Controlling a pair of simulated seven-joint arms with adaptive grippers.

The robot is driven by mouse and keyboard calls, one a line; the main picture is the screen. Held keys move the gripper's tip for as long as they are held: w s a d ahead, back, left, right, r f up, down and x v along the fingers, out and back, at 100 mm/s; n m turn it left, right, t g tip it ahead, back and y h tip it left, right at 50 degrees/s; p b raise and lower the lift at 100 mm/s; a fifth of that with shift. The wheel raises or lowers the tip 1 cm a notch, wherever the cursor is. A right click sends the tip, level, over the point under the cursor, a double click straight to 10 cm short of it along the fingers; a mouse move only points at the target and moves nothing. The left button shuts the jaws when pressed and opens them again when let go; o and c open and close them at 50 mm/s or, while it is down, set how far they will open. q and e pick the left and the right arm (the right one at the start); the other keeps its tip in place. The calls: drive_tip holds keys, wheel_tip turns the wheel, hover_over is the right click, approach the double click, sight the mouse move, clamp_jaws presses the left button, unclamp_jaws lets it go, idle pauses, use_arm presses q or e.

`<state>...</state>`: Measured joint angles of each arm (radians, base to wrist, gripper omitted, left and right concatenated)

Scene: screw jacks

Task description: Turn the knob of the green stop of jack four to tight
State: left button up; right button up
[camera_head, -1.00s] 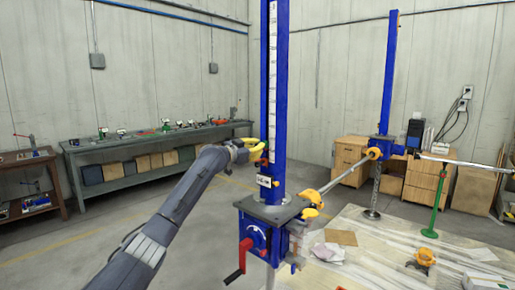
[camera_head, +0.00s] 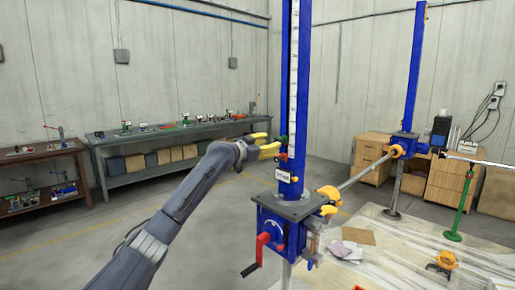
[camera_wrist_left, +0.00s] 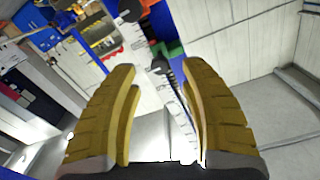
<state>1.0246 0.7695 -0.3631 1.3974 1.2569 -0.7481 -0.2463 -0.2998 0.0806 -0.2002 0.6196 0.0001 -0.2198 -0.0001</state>
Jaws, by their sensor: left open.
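My left gripper (camera_head: 270,145) has yellow fingers spread apart. Its tips are at the left edge of the near jack's blue column (camera_head: 293,100); I cannot tell whether they touch it. A small red-orange part (camera_head: 283,156) sits on the column beside the lower finger. In the left wrist view both fingers of the gripper (camera_wrist_left: 163,80) stand apart with no object clearly held. Beyond them are a green part (camera_wrist_left: 176,48) and an orange-red part (camera_wrist_left: 198,62) by a blue column. I cannot tell which part is the stop's knob. My right gripper is not seen.
The near jack has a red crank (camera_head: 263,250) and a label (camera_head: 283,176). A rod (camera_head: 365,173) joins it to a second blue jack (camera_head: 417,65). A green stand (camera_head: 462,200) is at right. A workbench (camera_head: 165,170) lines the back wall. The floor at left is clear.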

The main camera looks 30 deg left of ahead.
use_arm(q)
drive_tip(key=v, duration=0.7)
drive_tip(key=shift+s, duration=0.2)
